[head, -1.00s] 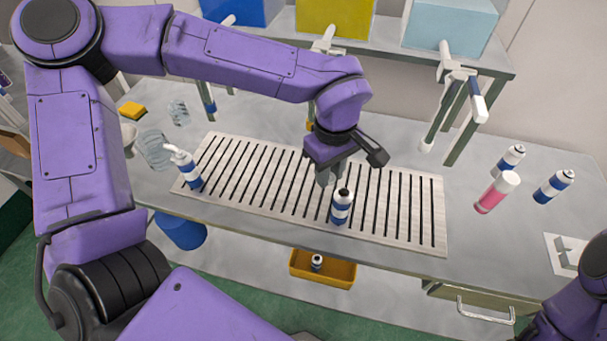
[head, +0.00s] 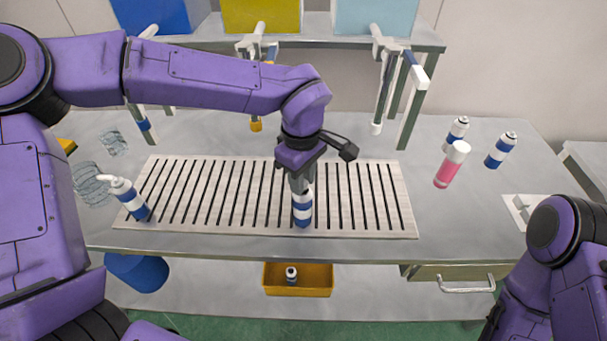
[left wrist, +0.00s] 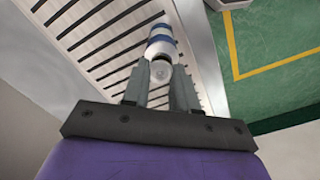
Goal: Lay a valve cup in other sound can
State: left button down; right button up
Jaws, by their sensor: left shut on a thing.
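A blue-and-white banded can (head: 302,211) stands upright on the slotted rack (head: 230,226); its banded side also shows in the left wrist view (left wrist: 161,38). My left gripper (head: 298,184) points down right over this can, its fingers at the can's top. In the left wrist view my fingers (left wrist: 160,82) are shut on a small pale round piece, which looks like the valve cup (left wrist: 160,71). It lines up with the can's top; I cannot tell whether it touches the rim. The can's mouth is hidden. My right gripper is out of view.
Two banded cans (head: 456,131) (head: 500,150) and a pink bottle (head: 450,166) stand at the right. A yellow bin (head: 297,283) below holds a small can. Dispenser taps (head: 384,90) hang behind the rack.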

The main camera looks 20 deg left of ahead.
pick_arm(q)
jog(key=shift+s+d+f, duration=0.1)
dwell(0.5)
jog(key=shift+p, duration=0.35)
jog(key=shift+p, duration=1.3)
dwell(0.8)
jog(key=shift+c, duration=1.2)
grip_release()
